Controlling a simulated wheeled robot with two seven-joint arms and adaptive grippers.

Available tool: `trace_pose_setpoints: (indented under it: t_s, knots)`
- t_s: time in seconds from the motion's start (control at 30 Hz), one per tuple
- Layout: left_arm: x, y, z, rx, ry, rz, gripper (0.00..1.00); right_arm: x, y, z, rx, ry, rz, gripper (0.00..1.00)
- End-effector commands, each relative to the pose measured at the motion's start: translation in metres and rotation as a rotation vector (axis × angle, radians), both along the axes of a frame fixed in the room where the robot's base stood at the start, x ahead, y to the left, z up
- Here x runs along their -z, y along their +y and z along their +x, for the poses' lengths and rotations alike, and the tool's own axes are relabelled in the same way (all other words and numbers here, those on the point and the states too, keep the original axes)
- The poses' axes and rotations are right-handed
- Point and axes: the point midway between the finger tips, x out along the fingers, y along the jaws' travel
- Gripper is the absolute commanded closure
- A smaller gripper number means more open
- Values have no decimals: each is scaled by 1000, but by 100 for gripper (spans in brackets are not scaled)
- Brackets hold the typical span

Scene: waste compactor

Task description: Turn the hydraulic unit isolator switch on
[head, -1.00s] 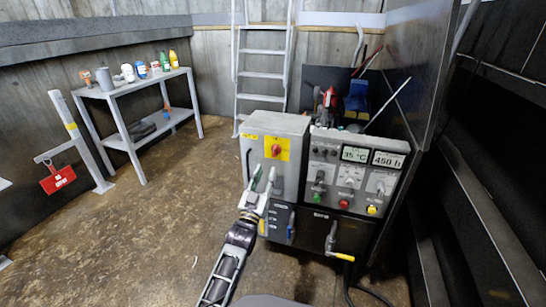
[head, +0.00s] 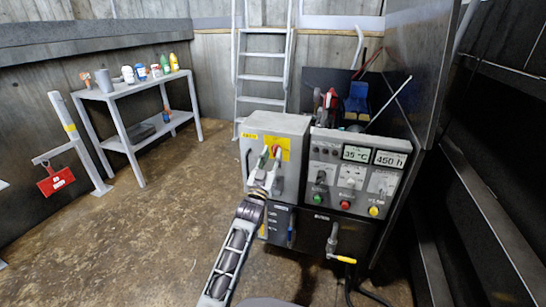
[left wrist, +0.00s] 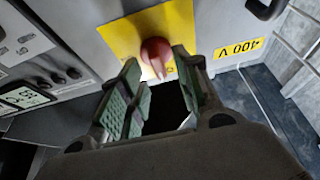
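The isolator switch is a red rotary knob (head: 276,151) on a yellow plate (head: 285,143), on the front of the grey cabinet (head: 261,125). My left gripper (head: 268,158) is in front of the knob and partly covers it and the plate in the head view. In the left wrist view the red knob (left wrist: 155,52) stands just beyond the gap between the fingertips of my left gripper (left wrist: 157,70). The green-padded fingers are apart, one on each side of the knob's near end. I cannot tell whether they touch it. My right gripper is not in view.
Right of the cabinet is a control panel (head: 353,180) with displays, buttons and small switches. A yellow-handled crank (head: 337,245) sticks out below it. A shelf table (head: 130,88) with several containers stands at the back left.

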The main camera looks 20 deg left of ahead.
Motion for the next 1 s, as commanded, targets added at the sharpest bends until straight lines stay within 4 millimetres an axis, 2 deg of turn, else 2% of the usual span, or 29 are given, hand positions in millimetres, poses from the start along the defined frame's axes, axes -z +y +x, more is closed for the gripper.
trace_pose_setpoints:
  t_s: [0.23, 0.6, 0.67, 0.87, 1.0]
  knots:
    - [-5, 0, 11, 0, 0, 0, 67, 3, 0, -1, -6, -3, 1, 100]
    - [-6, 0, 13, 0, 0, 0, 67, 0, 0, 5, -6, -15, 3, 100]
    - [-6, 0, 13, 0, 0, 0, 72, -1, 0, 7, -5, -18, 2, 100]
    - [-6, 0, 13, 0, 0, 1, 98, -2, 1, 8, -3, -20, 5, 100]
    - [-6, 0, 13, 0, 0, 1, 100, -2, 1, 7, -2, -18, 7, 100]
